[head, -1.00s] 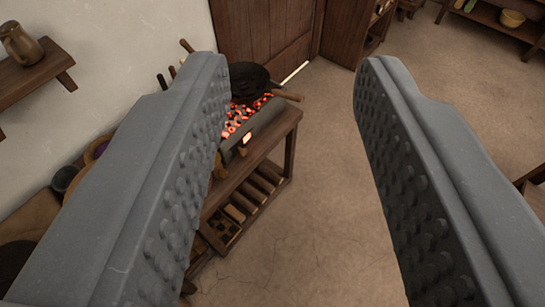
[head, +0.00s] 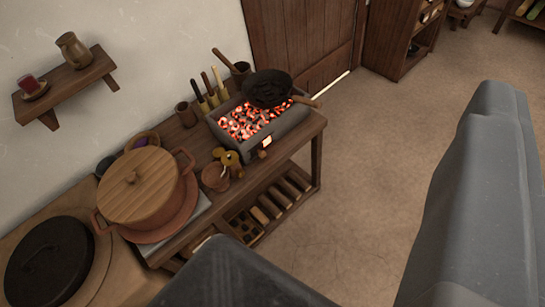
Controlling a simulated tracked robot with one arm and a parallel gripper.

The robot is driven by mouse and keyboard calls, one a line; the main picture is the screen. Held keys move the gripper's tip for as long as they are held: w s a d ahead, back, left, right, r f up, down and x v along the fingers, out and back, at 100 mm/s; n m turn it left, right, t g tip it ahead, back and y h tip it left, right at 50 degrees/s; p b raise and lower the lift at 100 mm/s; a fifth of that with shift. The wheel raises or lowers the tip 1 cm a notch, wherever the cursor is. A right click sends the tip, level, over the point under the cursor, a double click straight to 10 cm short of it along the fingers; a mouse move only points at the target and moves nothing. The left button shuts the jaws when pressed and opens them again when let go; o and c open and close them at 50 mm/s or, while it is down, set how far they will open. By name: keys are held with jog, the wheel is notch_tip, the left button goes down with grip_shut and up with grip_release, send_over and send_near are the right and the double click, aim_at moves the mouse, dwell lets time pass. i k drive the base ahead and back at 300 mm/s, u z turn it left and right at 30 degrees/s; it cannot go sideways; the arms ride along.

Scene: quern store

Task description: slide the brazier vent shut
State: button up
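The brazier (head: 292,122) is a grey trough of glowing coals on a wooden bench, with a black pan over its far end. On its front, a bright orange vent opening (head: 267,141) shows, with a small wooden knob (head: 262,154) just below and left of it. The vent looks at least partly open. My gripper (head: 362,172) is open and empty, its fingers wide apart in the foreground, one at the bottom and one at the right. It is clear of the brazier, which lies farther away.
A lidded pot (head: 140,187), a small bowl (head: 215,177) and a yellow-brown figure (head: 229,160) stand on the bench left of the brazier. Open floor (head: 370,150) lies right of the bench.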

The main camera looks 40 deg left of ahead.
aim_at(260, 149)
jog(key=z, duration=0.15)
jog(key=i, duration=0.85)
jog(key=u, duration=0.9)
